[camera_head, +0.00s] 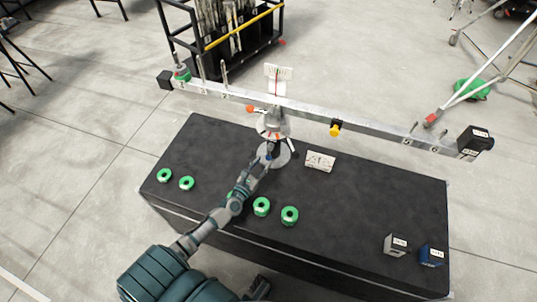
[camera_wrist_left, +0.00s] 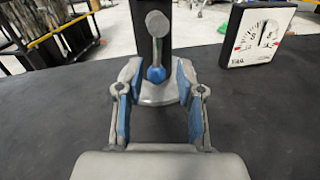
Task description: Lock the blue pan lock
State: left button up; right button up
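The balance stand's round grey base (camera_head: 281,150) is on the black table. In the left wrist view, a short lever with a grey knob (camera_wrist_left: 157,24) and a blue ball joint (camera_wrist_left: 156,74) stands on the base; the blue part looks like the pan lock. My left gripper (camera_head: 263,163) reaches the base from the front left. In the left wrist view the gripper (camera_wrist_left: 157,80) is open and empty, its blue-padded fingers on either side of the blue joint, with gaps showing. I cannot tell how far beyond the fingertips the joint lies.
A long beam (camera_head: 375,129) spans above the table (camera_head: 350,210). A white dial card (camera_head: 319,161) stands right of the base. Green ring weights (camera_head: 290,215) lie near my left arm. A grey box (camera_head: 395,244) and a blue box (camera_head: 432,255) sit at the right.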

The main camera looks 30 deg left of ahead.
aim_at(269, 154)
pick_arm(q)
jog(key=w, duration=0.2)
jog(key=w+a, duration=0.1)
jog(key=w, duration=0.2)
jog(key=shift+f, duration=0.2)
jog(key=shift+w, duration=0.2)
jog(key=shift+d+r, duration=0.15)
jog(key=shift+d, duration=0.2)
grip_shut()
jog(key=shift+a, duration=0.15)
